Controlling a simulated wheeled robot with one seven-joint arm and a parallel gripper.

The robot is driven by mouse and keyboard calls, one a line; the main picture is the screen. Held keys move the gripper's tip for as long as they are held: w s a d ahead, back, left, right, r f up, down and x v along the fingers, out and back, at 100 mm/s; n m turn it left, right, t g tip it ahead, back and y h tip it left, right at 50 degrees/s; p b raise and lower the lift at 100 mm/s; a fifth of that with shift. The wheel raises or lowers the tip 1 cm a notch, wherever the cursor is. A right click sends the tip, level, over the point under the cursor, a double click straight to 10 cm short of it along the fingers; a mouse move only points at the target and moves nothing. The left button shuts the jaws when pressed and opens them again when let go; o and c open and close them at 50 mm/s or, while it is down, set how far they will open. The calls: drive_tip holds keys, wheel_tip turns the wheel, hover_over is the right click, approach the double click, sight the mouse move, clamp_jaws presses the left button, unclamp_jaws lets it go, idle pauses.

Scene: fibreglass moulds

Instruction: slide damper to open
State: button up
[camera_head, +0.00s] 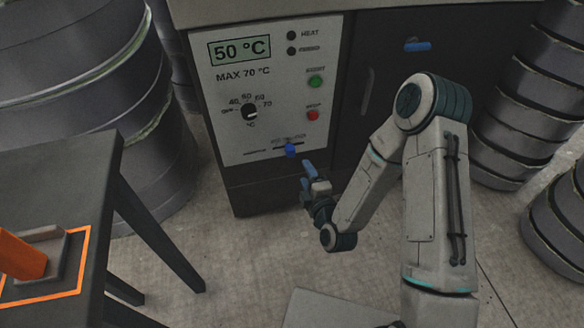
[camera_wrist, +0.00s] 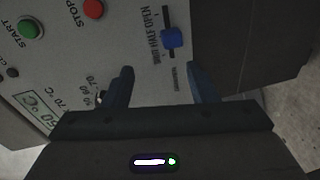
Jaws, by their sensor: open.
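The damper is a small blue knob (camera_head: 290,150) on a dark slot low on the light control panel (camera_head: 230,90). In the wrist view the blue knob (camera_wrist: 172,38) sits in its slot beside a printed label that seems to include "OPEN". My gripper (camera_head: 309,170) is just to the right of and below the knob in the head view. In the wrist view my gripper (camera_wrist: 160,75) is open, its two blue fingers apart and empty, with the knob beyond the tips, between their lines. No contact with the knob shows.
The panel has a temperature dial (camera_head: 249,112), a green button (camera_head: 316,81) and a red button (camera_head: 313,115). A dark cabinet door with a blue handle (camera_head: 418,46) is at right. Stacked round moulds (camera_head: 90,60) stand at left, others at right. A dark table (camera_head: 85,180) is at lower left.

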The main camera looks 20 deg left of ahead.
drive_tip(key=t+b, duration=0.2)
approach(292, 155)
drive_tip(key=shift+n, duration=0.3)
drive_tip(key=b+x, duration=0.2)
drive_tip(key=x, duration=0.7)
drive_tip(key=shift+w+a+b, duration=0.15)
drive_tip(key=shift+w+b, duration=0.05)
drive_tip(key=shift+b, duration=0.15)
